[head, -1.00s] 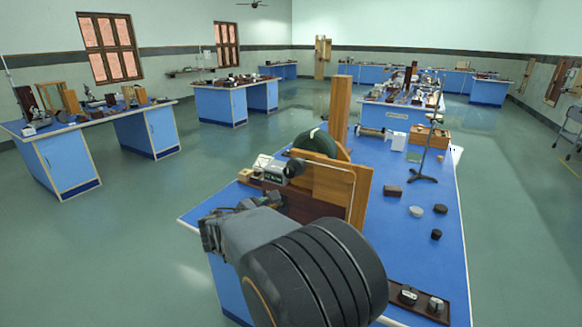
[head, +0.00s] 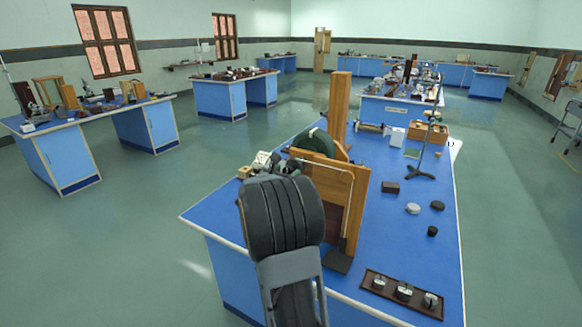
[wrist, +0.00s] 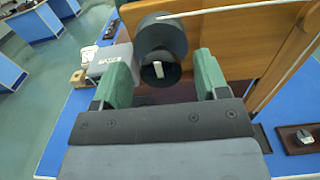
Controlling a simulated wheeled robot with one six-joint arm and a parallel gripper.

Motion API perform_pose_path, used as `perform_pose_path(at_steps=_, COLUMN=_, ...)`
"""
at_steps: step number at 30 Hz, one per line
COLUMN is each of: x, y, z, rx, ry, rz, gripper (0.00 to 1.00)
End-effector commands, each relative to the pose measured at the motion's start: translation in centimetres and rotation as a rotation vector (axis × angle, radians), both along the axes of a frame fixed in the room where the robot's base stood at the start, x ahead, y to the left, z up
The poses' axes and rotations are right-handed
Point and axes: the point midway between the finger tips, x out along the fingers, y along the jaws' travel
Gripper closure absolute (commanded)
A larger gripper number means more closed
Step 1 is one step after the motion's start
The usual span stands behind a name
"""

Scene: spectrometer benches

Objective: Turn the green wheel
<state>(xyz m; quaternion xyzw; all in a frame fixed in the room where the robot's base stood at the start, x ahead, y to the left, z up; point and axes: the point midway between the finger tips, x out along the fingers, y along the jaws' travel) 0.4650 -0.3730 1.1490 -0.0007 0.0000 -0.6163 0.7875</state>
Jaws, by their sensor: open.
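A dark green wheel (head: 315,143) stands upright on the near blue bench in the head view, behind a wooden board (head: 335,190). My arm and the board hide part of the area around it. My gripper (wrist: 163,58) shows in the wrist view with two green fingers spread apart and nothing clamped. A dark round part (wrist: 161,36) with a smaller dark ring below it lies ahead, between the fingers in the picture. I cannot tell whether it touches them or whether it belongs to the green wheel.
A grey box (wrist: 110,60) stands left of the fingers. The wooden board also fills the wrist view's upper right (wrist: 235,40). A tall wooden post (head: 340,105) rises behind the wheel. A dark tray (head: 402,293) with weights lies at the near right.

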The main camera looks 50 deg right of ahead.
Motion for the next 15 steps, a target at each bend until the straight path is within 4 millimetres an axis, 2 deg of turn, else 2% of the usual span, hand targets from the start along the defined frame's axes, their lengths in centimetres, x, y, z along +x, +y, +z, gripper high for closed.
perform_pose_path(at_steps=6, x=0.6, y=-2.4, z=0.1, rx=0.001, ry=0.000, rz=-0.001, gripper=0.33)
perform_pose_path(at_steps=15, x=0.8, y=-3.4, z=0.0, rx=0.001, ry=-0.001, rz=0.000, gripper=0.33)
